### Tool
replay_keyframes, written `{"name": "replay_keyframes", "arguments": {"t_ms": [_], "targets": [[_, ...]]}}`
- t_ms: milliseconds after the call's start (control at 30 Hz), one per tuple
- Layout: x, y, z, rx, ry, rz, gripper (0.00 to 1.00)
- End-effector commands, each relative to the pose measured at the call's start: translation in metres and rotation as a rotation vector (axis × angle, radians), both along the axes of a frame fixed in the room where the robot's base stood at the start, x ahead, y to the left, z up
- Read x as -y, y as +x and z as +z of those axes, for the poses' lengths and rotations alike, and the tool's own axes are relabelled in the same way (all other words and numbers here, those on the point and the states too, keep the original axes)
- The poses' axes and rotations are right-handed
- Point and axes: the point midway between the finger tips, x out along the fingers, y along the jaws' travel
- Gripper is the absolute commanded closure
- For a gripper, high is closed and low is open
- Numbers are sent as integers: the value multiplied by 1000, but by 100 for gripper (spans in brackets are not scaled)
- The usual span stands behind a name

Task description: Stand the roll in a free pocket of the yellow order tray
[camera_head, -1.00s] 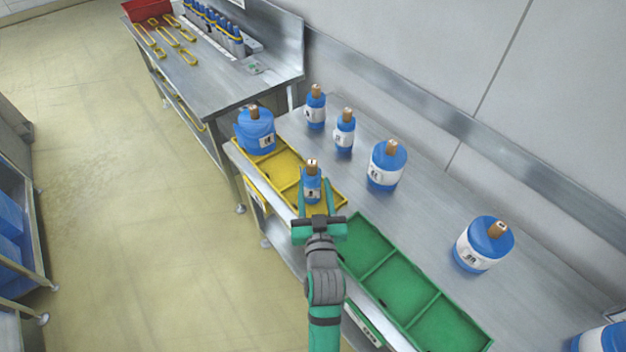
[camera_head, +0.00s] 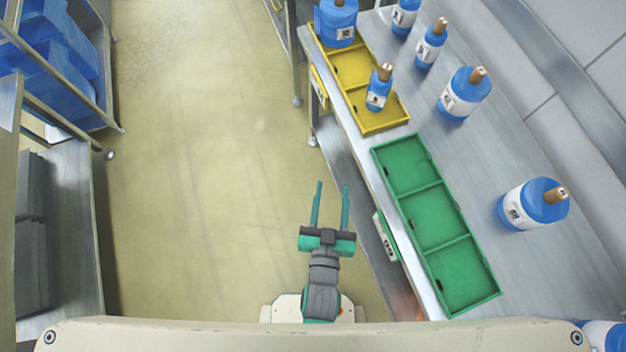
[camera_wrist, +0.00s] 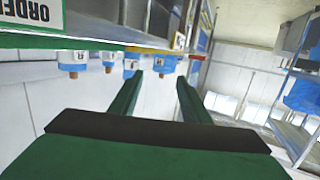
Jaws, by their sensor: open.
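The yellow order tray (camera_head: 353,68) lies on the steel bench at the upper middle of the head view. A large blue roll (camera_head: 337,22) stands in its far pocket. A smaller blue roll with a white label and brown core (camera_head: 379,88) stands upright in the tray towards its near end. I cannot tell exactly how it sits against the divider. My gripper (camera_head: 332,188) is open and empty, over the floor aisle left of the bench and well away from the tray. In the wrist view its two green fingers (camera_wrist: 158,90) are apart with nothing between them.
A green tray (camera_head: 436,217) with empty pockets lies nearer on the bench. Several other blue rolls stand along the bench's right side, one of them large (camera_head: 533,204). A shelf with blue goods (camera_head: 65,55) stands at the left. The floor aisle between is clear.

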Motion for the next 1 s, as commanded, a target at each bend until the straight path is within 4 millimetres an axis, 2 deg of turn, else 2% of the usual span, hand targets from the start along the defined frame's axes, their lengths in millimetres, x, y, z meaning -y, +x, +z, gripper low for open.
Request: {"name": "replay_keyframes", "arguments": {"t_ms": [33,200,400,600,1000], "targets": [[-8,-20,-3,-19,2,14,57],[-27,-75,0,-51,4,57,57],[-41,-123,12,-80,6,100,57],[-46,-143,19,-89,8,119,57],[-47,-144,20,-89,8,121,57]]}}
